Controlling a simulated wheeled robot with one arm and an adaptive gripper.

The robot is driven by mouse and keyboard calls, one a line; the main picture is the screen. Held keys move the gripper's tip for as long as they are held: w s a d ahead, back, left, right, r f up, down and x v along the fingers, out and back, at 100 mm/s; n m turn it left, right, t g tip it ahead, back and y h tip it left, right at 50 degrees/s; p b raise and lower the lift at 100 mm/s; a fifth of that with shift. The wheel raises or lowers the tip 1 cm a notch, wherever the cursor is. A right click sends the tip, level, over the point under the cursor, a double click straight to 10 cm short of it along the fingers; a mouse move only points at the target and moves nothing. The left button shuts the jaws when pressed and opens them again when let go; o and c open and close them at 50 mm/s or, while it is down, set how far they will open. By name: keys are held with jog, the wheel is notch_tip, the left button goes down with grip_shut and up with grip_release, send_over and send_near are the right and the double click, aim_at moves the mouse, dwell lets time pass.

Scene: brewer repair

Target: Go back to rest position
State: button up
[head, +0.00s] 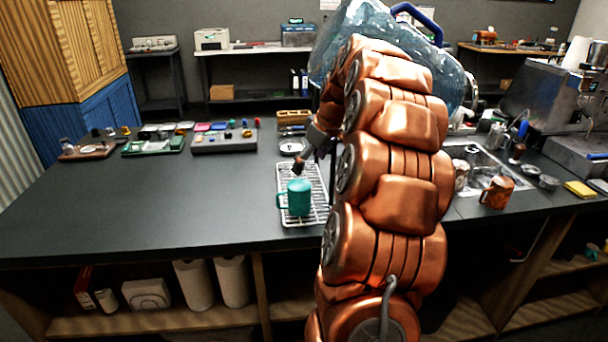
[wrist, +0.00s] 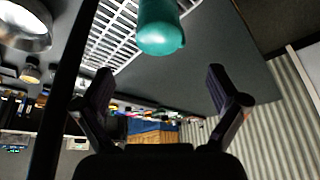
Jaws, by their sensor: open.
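My gripper (wrist: 160,78) is open in the wrist view, with its two dark fingers spread apart and nothing between the tips. In the head view my gripper (head: 299,166) is small and partly hidden by my copper arm, just above and behind a teal mug. The teal mug (head: 299,197) stands upright on a white wire rack (head: 318,215) on the dark counter. The mug also shows at the top of the wrist view (wrist: 160,30), apart from the fingers. The rack appears beside it there (wrist: 118,35).
A large blue water bottle (head: 345,40) stands behind my arm. Trays of small parts (head: 224,138) lie at the back left. A sink (head: 480,165), a brown mug (head: 497,192) and an espresso machine (head: 545,90) are on the right. The counter's left front (head: 130,210) is clear.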

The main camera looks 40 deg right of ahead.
jog(key=v, duration=0.3)
jog(key=shift+a, duration=0.1)
jog(key=s+a+f+g+y, duration=0.1)
jog(key=s+a+f+g, duration=0.15)
jog(key=a, duration=1.05)
jog(key=s+a+f+g, duration=0.15)
jog(key=s+a, duration=0.25)
jog(key=a, duration=0.9)
jog(key=s+a+f+g+h, duration=0.1)
jog(key=s+a+f, duration=0.3)
jog(key=s, duration=0.6)
jog(key=s+a+f+m+g, duration=0.1)
jog(key=s+a+f, duration=0.4)
jog(key=s, duration=0.5)
jog(key=shift+s+a+m+h, duration=0.3)
jog(key=shift+s+a+h, duration=0.1)
jog(key=shift+a, duration=0.25)
